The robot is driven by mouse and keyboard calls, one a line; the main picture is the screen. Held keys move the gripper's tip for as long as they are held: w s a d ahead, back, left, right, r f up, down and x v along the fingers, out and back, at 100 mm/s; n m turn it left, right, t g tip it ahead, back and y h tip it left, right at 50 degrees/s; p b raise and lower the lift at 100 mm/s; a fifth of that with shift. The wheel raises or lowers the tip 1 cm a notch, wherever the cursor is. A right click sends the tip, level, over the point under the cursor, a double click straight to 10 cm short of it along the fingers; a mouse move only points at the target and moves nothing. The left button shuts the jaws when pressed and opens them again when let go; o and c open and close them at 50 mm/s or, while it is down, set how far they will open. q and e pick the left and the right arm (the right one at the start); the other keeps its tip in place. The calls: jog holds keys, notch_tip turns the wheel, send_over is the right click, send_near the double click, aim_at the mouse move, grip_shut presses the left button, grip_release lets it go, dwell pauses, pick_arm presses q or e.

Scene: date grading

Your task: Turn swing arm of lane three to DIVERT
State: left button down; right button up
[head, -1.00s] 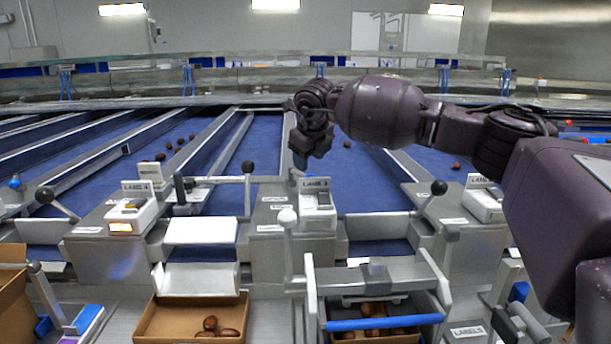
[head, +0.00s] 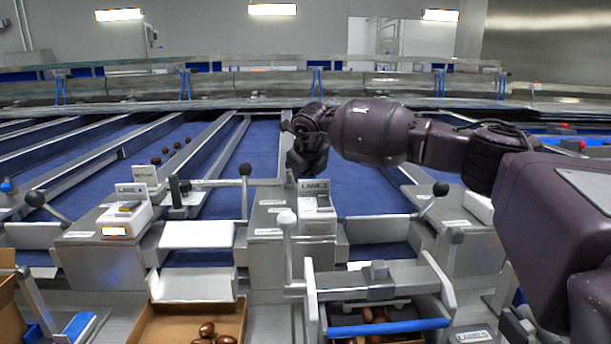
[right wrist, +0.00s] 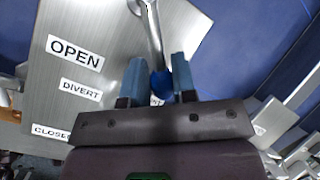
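The lane three station, a grey housing with a white box labelled LANE 3 (head: 317,207), stands at the middle of the head view. My right gripper (head: 300,175) is above and behind it, its fingers pointing down and mostly hidden. In the right wrist view, the two blue fingers of my right gripper (right wrist: 158,80) stand apart with a dark blue knob (right wrist: 160,84) between them. A metal rod (right wrist: 152,35) runs up from the knob. A grey plate (right wrist: 105,50) to the left carries OPEN, DIVERT and CLOSED labels. Whether the fingers touch the knob I cannot tell. My left gripper is not in view.
Black-knobbed levers (head: 246,170) stand beside neighbouring stations, one at the right (head: 440,189). Cardboard trays (head: 160,325) with dates and a blue-handled frame (head: 388,328) sit in front. Blue lanes (head: 370,180) run behind.

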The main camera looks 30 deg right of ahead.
grip_shut()
jog(key=shift+s+a+r+m+h+p, duration=0.1)
jog(key=shift+a+r+m+h+p, duration=0.2)
jog(key=shift+a+m+p, duration=0.4)
jog(key=shift+a+m+h+p, duration=0.2)
jog(key=shift+m+h+p, duration=0.1)
jog(key=shift+m+p, duration=0.4)
jog(key=shift+a+m+g+h+p, duration=0.3)
jog(key=shift+a+m+g+p, duration=0.2)
jog(key=shift+m, duration=0.2)
jog(key=shift+w+a+f+m+h+p, duration=0.15)
jog(key=shift+a+m+h+p, duration=0.1)
jog(key=shift+m, duration=0.25)
jog(key=shift+w+a+m+h+p, duration=0.15)
jog(key=shift+a+m+p, duration=0.1)
jog(key=shift+m, duration=0.25)
jog(key=shift+w+a+f+m+g, duration=0.2)
jog(key=shift+a+m+g, duration=0.35)
jog(key=shift+m, duration=0.35)
jog(key=shift+d+r, duration=0.1)
